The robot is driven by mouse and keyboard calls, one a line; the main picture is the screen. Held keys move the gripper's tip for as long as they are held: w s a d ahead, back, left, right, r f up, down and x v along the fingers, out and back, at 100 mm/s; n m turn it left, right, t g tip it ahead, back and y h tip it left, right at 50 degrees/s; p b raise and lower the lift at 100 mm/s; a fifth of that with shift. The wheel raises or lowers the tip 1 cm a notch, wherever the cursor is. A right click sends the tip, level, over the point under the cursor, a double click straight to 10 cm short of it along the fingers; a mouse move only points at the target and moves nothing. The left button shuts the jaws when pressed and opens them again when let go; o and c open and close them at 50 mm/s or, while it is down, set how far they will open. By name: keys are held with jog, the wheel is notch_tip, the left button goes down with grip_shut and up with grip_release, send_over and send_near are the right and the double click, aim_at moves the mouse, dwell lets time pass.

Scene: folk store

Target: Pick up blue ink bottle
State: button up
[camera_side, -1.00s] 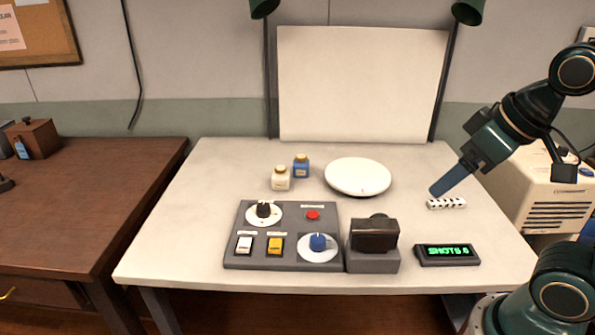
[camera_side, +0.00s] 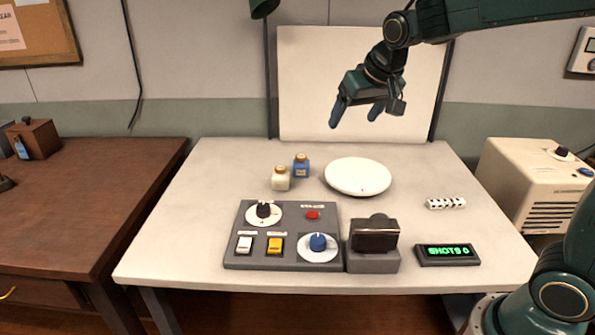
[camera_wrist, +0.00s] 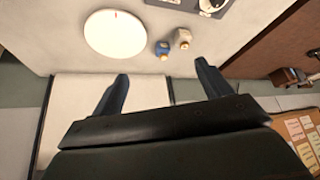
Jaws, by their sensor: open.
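The blue ink bottle (camera_side: 301,167) stands upright on the white table, with a pale label and a tan cap. A cream bottle (camera_side: 281,179) stands close beside it, to its left and nearer the front. My gripper (camera_side: 354,115) is open and empty, raised above the back of the table, above and to the right of the blue bottle. In the wrist view, the blue ink bottle (camera_wrist: 162,48) lies ahead of and between the open fingers of my gripper (camera_wrist: 160,85), with the cream bottle (camera_wrist: 183,38) next to it.
A round white plate (camera_side: 358,177) lies right of the bottles. A grey control panel (camera_side: 282,235), a dark box device (camera_side: 373,245), a green display (camera_side: 447,255) and a spotted white bar (camera_side: 446,203) are also on the table. A white board (camera_side: 360,85) stands behind.

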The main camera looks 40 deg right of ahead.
jog(key=w+d+f+m, duration=0.15)
jog(key=w+f, duration=0.35)
jog(key=w, duration=0.5)
jog(key=m+h, duration=0.2)
send_near(301, 163)
jog(key=shift+w+d+r+n, duration=0.1)
jog(key=shift+r+n, duration=0.05)
jog(key=shift+r, duration=0.3)
jog(key=shift+w+d+r+n, duration=0.1)
jog(key=shift+w+d+r, duration=0.05)
jog(key=shift+r, duration=0.25)
jog(key=shift+x, duration=4.3)
jog(key=shift+s+f, duration=0.15)
jog(key=shift+x, duration=2.5)
jog(key=shift+d, duration=0.1)
jog(key=c, duration=1.2)
